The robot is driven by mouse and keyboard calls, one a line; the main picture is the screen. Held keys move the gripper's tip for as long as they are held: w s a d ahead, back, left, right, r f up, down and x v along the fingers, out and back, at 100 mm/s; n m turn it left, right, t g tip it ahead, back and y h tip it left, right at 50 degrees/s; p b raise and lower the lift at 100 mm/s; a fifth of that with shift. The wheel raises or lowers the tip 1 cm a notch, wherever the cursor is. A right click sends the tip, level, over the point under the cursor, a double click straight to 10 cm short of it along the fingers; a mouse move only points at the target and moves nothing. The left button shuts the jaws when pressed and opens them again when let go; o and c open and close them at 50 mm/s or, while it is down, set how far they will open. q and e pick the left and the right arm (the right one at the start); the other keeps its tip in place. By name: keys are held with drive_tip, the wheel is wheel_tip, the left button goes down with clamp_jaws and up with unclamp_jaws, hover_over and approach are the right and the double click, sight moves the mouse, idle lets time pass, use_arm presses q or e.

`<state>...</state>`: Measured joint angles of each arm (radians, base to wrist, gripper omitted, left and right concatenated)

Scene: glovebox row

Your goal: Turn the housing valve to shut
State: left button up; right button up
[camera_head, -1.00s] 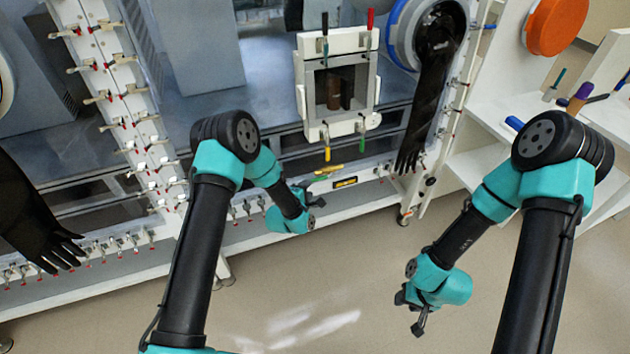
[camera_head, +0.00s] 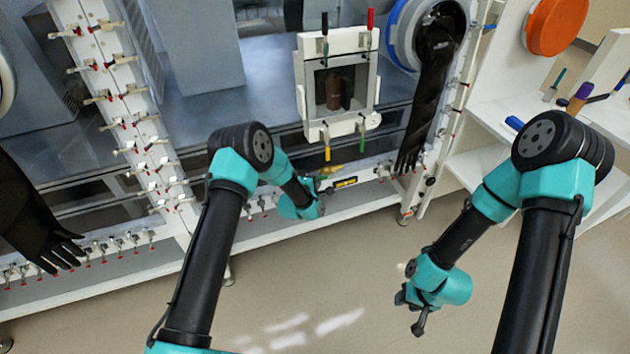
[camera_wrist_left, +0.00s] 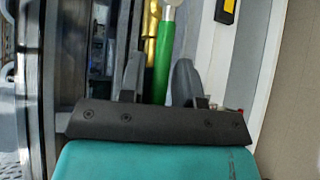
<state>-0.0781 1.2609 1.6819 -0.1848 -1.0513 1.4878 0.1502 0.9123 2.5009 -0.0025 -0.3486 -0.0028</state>
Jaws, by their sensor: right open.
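The housing valve shows in the left wrist view as a green lever (camera_wrist_left: 162,70) beside a brass-coloured body (camera_wrist_left: 150,32). In the head view the valve (camera_head: 331,170) is small, below the square white-framed housing (camera_head: 302,85). My left gripper (camera_head: 321,187) is right at the valve. In the left wrist view its two fingers (camera_wrist_left: 158,80) are apart, with the green lever between them in the picture. I cannot tell whether they touch it. My right gripper (camera_head: 409,312) is open and empty above the floor at the lower right, far from the valve.
A yellow-and-black label (camera_head: 345,183) is on the rail right of the valve. The floor between my arms is clear.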

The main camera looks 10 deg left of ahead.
use_arm(q)
clamp_jaws()
drive_tip(key=shift+r, duration=0.15)
idle(0.4)
drive_tip(key=shift+w+d+r+m+g+y, duration=0.1)
drive_tip(key=shift+w+r+m+g+y, duration=0.1)
drive_tip(key=shift+r+m+g+y, duration=0.5)
drive_tip(key=shift+w+d+r+m+g+y, duration=0.2)
drive_tip(key=shift+r+m+g+y, duration=0.2)
drive_tip(key=shift+r+m+g, duration=0.2)
drive_tip(key=shift+w+d+r+m+g+y, duration=0.15)
drive_tip(key=shift+r+m+g+y, duration=0.25)
drive_tip(key=shift+r+m+g, duration=0.2)
drive_tip(key=shift+o, duration=1.2)
unclamp_jaws()
